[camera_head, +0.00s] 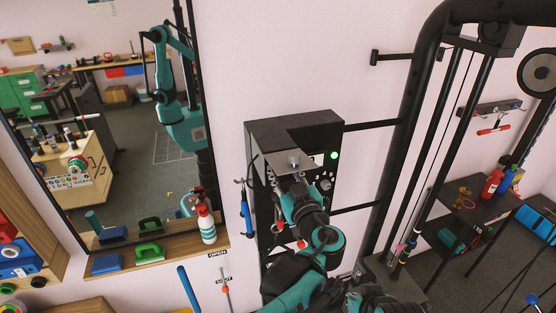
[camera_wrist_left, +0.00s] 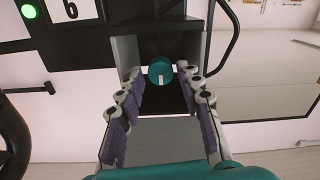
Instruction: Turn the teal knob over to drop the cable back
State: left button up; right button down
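The teal knob (camera_wrist_left: 160,70) shows in the left wrist view as a short round piece with a pale mark on its face. It sits in a grey recess with side walls, above a dark opening. My left gripper (camera_wrist_left: 161,86) is open, with one finger on each side of the knob's line and nothing between the pads. Whether the fingertips touch the knob I cannot tell. In the head view my left arm reaches up to the black machine box (camera_head: 295,130) and hides the knob and the fingers. No cable can be made out clearly. My right gripper cannot be made out.
A green light (camera_head: 334,155) glows on the box's front. A black frame with cable and pulleys (camera_head: 425,120) stands to the right. A shelf on the left holds a spray bottle (camera_head: 207,224) and green and blue items. A blue-handled tool (camera_head: 246,212) hangs beside the box.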

pick_arm(q)
jog(key=shift+x, duration=1.85)
jog(key=shift+c, duration=0.4)
grip_shut()
